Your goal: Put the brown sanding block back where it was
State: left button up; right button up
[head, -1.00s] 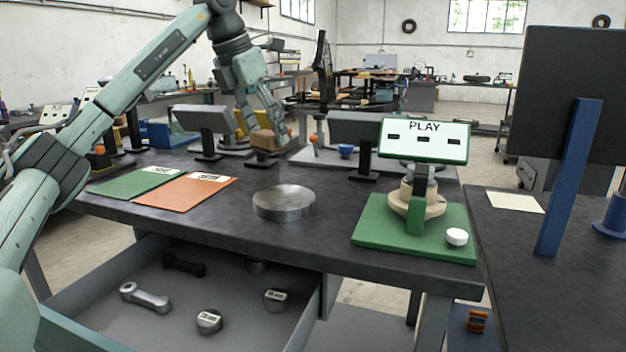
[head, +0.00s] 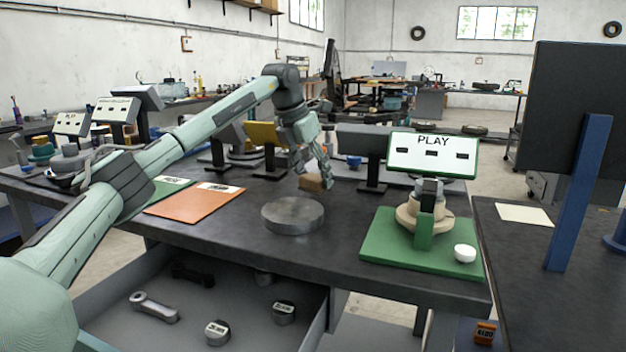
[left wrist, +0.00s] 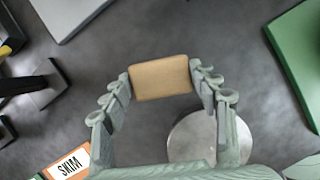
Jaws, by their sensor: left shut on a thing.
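The brown sanding block (head: 312,183) is in my left gripper (head: 314,184), low over the dark workbench beyond the round metal disc. In the left wrist view the block (left wrist: 160,77) sits between the two fingertips of my left gripper (left wrist: 162,80), with a finger on each side of it. I cannot tell whether the block touches the bench top. My right gripper is not in view.
The metal disc (head: 292,215) lies on the workbench (head: 250,238) just in front of the block. An orange mat (head: 195,204) and a green mat lie left. A green board (head: 420,250) with a PLAY sign (head: 432,155) stands right. Display stands line the back. An open drawer (head: 240,310) is below.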

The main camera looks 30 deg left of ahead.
pick_arm(q)
jog(key=shift+f, duration=0.7)
jog(key=shift+f, duration=0.1)
jog(key=o, duration=1.1)
jog(key=v, duration=1.2)
